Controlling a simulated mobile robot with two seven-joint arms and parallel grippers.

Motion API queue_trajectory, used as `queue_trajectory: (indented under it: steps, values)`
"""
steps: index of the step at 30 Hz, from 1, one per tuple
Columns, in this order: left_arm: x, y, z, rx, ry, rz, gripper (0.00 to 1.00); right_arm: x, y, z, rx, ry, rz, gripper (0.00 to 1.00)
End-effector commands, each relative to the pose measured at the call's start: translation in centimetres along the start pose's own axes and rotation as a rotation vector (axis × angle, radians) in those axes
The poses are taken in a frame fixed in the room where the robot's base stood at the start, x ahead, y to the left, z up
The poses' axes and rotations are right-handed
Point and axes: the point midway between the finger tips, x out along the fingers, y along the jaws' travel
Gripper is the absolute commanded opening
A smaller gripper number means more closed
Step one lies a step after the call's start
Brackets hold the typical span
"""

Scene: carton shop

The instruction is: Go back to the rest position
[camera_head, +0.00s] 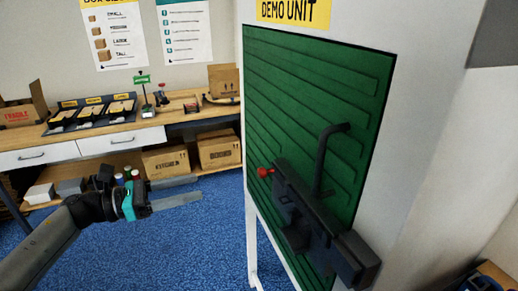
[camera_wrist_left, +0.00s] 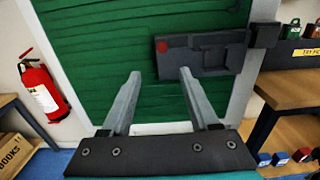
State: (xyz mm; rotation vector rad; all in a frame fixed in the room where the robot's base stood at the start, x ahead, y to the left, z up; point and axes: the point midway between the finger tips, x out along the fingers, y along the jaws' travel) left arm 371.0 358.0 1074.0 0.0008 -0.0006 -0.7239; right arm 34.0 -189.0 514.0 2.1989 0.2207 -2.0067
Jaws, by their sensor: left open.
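My left gripper (camera_head: 198,188) reaches in from the left in the head view. It is in the air above the blue floor, to the left of the demo unit's green panel (camera_head: 300,110) and apart from it. In the left wrist view my left gripper (camera_wrist_left: 160,74) has its two fingers spread with nothing between them, and the green panel (camera_wrist_left: 95,60) is in front of them. My right gripper is not in view.
The panel carries a dark latch with a handle (camera_head: 322,160) and a red knob (camera_head: 265,172). A workbench (camera_head: 100,142) with trays and cartons stands at the back left. A fire extinguisher (camera_wrist_left: 45,92) is left in the wrist view. Blue floor (camera_head: 200,235) is clear between.

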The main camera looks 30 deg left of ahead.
Motion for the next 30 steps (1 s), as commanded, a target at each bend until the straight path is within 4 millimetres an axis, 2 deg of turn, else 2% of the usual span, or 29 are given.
queue_trajectory:
  steps: [5, 8, 10, 14, 15, 17, 18, 20, 24, 26, 30]
  values:
    - [0.0, 0.2, -0.3, -0.023, -0.004, 0.012, 0.61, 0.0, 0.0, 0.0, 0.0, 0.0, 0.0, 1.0]
    - [-0.4, 1.3, -2.1, -0.155, -0.028, 0.082, 0.61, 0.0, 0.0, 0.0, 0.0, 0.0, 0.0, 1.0]
    - [-0.9, 2.5, -4.8, -0.333, -0.061, 0.175, 0.61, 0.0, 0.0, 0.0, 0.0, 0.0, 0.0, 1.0]
    - [-2.5, 4.4, -12.2, -0.751, -0.139, 0.39, 0.61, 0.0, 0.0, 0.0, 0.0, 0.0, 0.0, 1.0]
    - [-3.0, 4.6, -14.7, -0.876, -0.162, 0.455, 0.61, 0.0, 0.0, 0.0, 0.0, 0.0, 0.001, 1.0]
    - [-3.8, 4.5, -18.3, -1.052, -0.198, 0.55, 0.61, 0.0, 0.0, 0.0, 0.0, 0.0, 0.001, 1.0]
    - [-4.3, 4.2, -20.8, -1.162, -0.219, 0.61, 0.61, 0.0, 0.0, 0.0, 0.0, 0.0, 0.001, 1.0]
    - [-5.1, 3.5, -24.4, -1.32, -0.252, 0.701, 0.61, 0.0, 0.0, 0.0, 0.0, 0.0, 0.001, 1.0]
    - [-6.7, 0.2, -32.5, -1.65, -0.32, 0.91, 0.61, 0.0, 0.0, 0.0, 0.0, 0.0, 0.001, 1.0]
    - [-7.4, -1.7, -35.7, -1.778, -0.348, 1.003, 0.61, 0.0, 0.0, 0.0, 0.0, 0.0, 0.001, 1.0]
    - [-8.8, -7.2, -42.4, -2.043, -0.414, 1.227, 0.61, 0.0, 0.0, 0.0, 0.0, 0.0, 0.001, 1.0]
